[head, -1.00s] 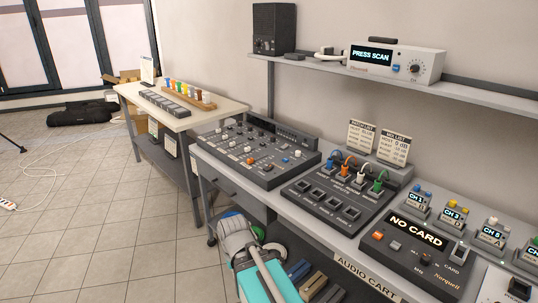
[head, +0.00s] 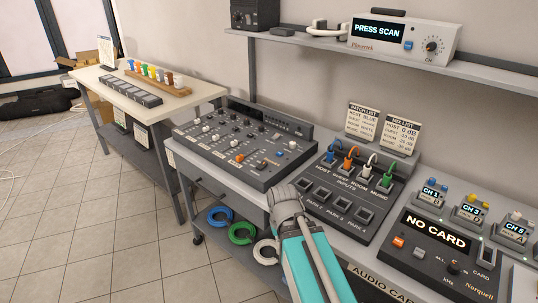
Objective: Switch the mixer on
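The mixer (head: 243,140) is a dark grey console with rows of knobs and faders, lying on the cart at the centre of the head view. It has an orange button (head: 239,157) near its front, and a blue and a white cap at its right. Its display strip is dark. My arm, teal and grey, rises from the bottom edge. Its grey end (head: 287,199) is in front of the mixer's near right corner and the input panel (head: 345,195). The fingertips are hidden, so I cannot tell whether my gripper is open or shut.
Blue, orange, white and green plugs sit in the input panel. A recorder (head: 437,250) reading "NO CARD" is at the right. A shelf (head: 390,60) with a "PRESS SCAN" unit (head: 404,42) hangs above. Coiled cables (head: 241,233) lie below. Floor is free at left.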

